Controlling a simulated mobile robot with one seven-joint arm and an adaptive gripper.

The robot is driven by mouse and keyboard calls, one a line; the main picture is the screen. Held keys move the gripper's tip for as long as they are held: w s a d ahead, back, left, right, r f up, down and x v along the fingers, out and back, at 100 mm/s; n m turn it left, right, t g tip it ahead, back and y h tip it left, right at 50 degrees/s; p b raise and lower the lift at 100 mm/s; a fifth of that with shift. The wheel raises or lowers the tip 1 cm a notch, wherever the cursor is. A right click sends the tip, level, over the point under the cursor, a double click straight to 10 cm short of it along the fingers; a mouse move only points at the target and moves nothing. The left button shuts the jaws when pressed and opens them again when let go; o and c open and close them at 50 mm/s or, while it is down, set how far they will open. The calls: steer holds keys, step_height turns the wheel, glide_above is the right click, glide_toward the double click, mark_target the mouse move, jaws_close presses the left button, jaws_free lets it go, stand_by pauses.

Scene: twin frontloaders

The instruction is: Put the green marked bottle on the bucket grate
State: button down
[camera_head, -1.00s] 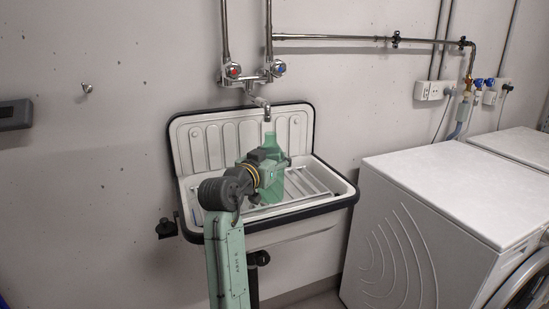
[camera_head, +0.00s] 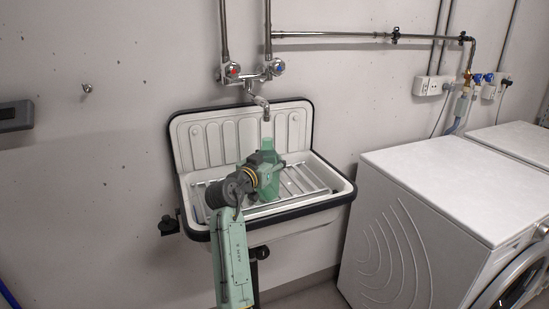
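The green bottle (camera_head: 267,146) is translucent and stands about upright over the sink, below the tap. My gripper (camera_head: 272,176) is at the bottle's middle, with my arm's wrist hiding part of it. The fingers seem to be around the bottle, but their closure is largely hidden. The bucket grate (camera_head: 304,180) is a white slatted rack lying across the sink basin. The bottle's lower end is over the grate; I cannot tell whether it touches. No mark on the bottle can be made out.
The white sink (camera_head: 190,133) has a dark rim and a raised back panel. The tap (camera_head: 262,103) hangs just above the bottle's top. A white washing machine (camera_head: 455,185) stands close at the right. The grate's right part is clear.

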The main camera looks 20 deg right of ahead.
steer(key=c, duration=0.7)
jaws_free()
steer(key=shift+f, duration=0.1)
steer(key=shift+c, duration=0.2)
steer(key=b, duration=0.2)
glide_above(262, 191)
steer(key=shift+w+r, duration=0.2)
steer(key=shift+r, duration=0.1)
